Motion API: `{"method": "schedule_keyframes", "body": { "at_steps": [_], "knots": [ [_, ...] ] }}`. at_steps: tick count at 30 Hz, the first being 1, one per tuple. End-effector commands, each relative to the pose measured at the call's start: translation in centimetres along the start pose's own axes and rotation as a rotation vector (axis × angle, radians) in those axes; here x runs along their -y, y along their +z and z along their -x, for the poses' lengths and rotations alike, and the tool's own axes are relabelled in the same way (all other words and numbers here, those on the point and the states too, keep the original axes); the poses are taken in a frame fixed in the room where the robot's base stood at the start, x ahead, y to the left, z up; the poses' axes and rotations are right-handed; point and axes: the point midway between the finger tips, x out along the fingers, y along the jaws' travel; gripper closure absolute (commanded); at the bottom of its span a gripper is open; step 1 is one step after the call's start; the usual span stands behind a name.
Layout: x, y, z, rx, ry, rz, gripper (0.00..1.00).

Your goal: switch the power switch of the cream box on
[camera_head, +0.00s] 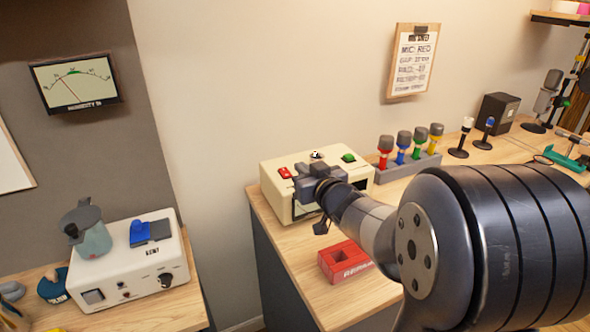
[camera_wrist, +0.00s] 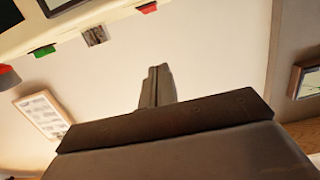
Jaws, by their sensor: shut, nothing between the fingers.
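The cream box (camera_head: 318,178) stands on the wooden bench in the middle of the head view. Its top carries a red part (camera_head: 285,173) at the left, a small black-and-white part (camera_head: 316,156) and a green part (camera_head: 348,157) at the right. I cannot tell which one is the power switch. My gripper (camera_head: 303,184) is shut and empty at the box's front left, hiding part of its front. In the wrist view my shut fingers (camera_wrist: 157,88) point toward the wall; the cream box (camera_wrist: 120,17) crosses the top, with its green part (camera_wrist: 43,51) and red part (camera_wrist: 147,8).
A grey rack (camera_head: 408,166) with several coloured microphones stands right of the box. A red block (camera_head: 345,260) lies in front, below my arm. A white device (camera_head: 127,270) with a blue switch stands on the separate left bench. A gap separates the benches.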

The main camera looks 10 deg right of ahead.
Motion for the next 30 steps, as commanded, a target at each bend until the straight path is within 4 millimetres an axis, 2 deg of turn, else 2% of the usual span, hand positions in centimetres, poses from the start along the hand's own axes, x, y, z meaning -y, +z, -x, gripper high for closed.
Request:
{"method": "schedule_keyframes", "body": {
  "at_steps": [16,18,22,30],
  "knots": [
    [0.1,0.1,-9.4,0.002,-0.002,-0.001,1.0],
    [0.1,1.6,-9.6,0.006,-0.001,-0.002,1.0],
    [0.0,3.0,-9.9,0.003,0.0,-0.002,1.0],
    [0.0,3.9,-10.1,0.0,0.0,0.0,1.0]
  ]
}}
